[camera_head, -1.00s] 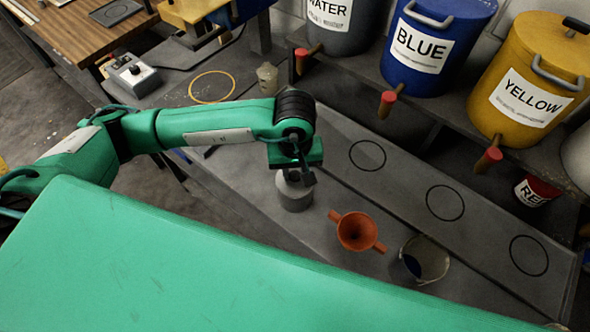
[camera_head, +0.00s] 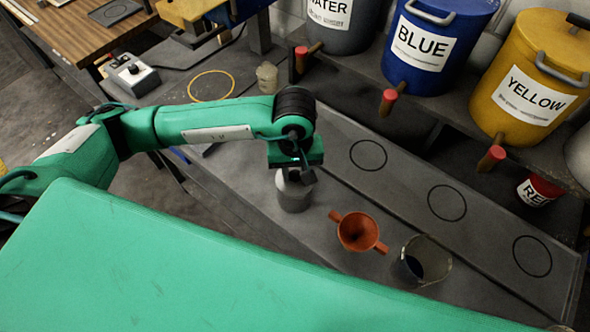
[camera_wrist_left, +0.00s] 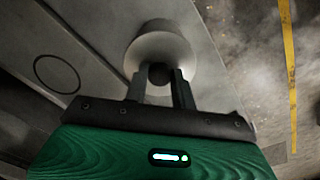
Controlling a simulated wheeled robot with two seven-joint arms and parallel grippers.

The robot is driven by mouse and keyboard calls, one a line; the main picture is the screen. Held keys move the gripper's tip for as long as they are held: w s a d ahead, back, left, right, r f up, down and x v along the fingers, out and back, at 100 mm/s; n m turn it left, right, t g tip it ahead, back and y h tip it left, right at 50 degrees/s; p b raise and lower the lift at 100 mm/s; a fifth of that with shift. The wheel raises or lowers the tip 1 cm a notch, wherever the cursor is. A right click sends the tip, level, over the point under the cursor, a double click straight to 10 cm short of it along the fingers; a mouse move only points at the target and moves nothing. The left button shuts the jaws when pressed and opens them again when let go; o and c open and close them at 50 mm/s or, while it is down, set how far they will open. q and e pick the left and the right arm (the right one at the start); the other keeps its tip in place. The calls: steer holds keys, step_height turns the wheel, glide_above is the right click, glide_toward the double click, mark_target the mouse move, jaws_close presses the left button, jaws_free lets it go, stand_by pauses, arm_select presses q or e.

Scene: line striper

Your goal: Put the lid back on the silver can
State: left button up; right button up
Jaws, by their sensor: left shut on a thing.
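The silver can (camera_head: 294,200) stands upright on the grey bench, below my left gripper (camera_head: 296,178). The left wrist view shows a pale round lid (camera_wrist_left: 160,42) with a dark knob (camera_wrist_left: 159,74). My left gripper's two fingers (camera_wrist_left: 159,80) are shut on that knob from both sides. The lid is over the can's top, partly hidden by the gripper in the head view. I cannot tell whether the lid rests fully on the rim or hovers just above it. My right gripper is not in view.
An orange funnel (camera_head: 358,232) and an open container (camera_head: 425,262) stand right of the can. A small pale pot (camera_head: 267,77) stands behind. Blue (camera_head: 435,42) and yellow (camera_head: 530,75) tanks with taps sit on a shelf. A strip with black circles (camera_head: 447,203) is empty.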

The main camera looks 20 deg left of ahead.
arm_select(q)
steer(key=shift+b, duration=0.3)
stand_by(0.5)
steer(key=shift+f+b, duration=0.15)
steer(key=shift+b, duration=0.3)
steer(key=shift+b, duration=0.65)
stand_by(0.7)
stand_by(0.3)
steer(key=o, duration=1.5)
steer(key=shift+r+p, duration=0.7)
steer(key=shift+r, duration=2.85)
